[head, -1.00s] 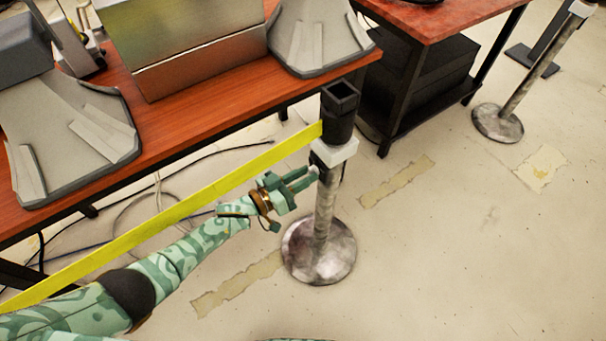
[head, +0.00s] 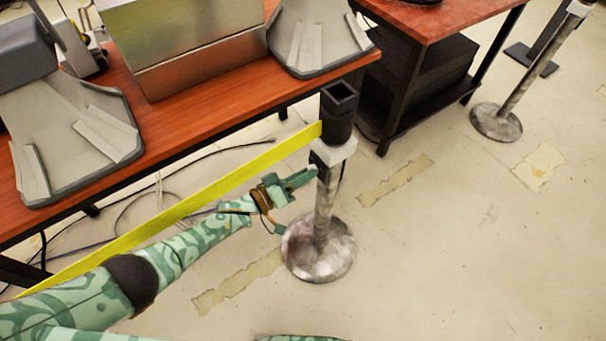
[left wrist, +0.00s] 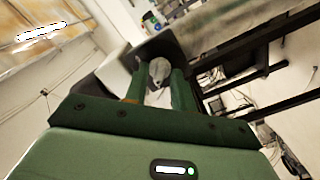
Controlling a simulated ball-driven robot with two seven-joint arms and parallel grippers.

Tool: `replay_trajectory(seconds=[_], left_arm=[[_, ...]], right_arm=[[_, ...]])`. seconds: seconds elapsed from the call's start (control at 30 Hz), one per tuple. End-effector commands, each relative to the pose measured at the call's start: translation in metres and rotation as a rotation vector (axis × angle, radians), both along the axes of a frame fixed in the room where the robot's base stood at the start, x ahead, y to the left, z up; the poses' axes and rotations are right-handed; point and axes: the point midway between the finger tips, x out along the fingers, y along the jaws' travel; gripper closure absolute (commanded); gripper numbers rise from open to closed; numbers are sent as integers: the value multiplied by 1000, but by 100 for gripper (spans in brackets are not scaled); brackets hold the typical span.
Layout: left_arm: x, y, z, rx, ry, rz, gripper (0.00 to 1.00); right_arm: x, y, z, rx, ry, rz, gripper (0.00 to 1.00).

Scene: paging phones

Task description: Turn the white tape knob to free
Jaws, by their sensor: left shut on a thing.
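The stanchion post (head: 324,205) stands upright on a round mottled metal base (head: 318,262), with a black head (head: 338,115) and a light grey-white collar (head: 335,151). A yellow tape (head: 190,207) runs from the head to the lower left. My left gripper (head: 312,174) is at the post's left side, just below the collar. In the left wrist view its two green fingers (left wrist: 158,88) are shut on the small whitish knob (left wrist: 158,69). In the head view the fingers mostly hide the knob, and its turn angle cannot be told. My right gripper is not in view.
A red-brown table (head: 215,110) with grey stands and a metal box (head: 185,45) is behind the tape. A second table (head: 440,20) has a black box (head: 440,75) beneath it. Another post base (head: 496,122) stands at right.

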Motion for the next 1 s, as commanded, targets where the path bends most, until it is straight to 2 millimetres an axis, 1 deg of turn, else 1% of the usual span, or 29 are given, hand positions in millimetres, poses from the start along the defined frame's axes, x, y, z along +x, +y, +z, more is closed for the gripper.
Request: replay_trajectory(seconds=[0.27,0.3,0.37,0.63,0.73,0.87,1.0], left_arm=[[0,1,-2,3,3,1,97],[0,1,-2,2,2,1,85],[0,1,-1,2,2,1,68],[0,1,0,1,0,1,67],[-3,5,0,2,0,1,67],[-15,22,2,3,1,1,67],[-38,53,3,5,1,1,67]], right_arm=[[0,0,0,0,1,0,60],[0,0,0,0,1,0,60],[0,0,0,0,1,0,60],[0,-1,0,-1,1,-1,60],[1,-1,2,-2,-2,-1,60],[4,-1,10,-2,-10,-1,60],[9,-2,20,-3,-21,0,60]])
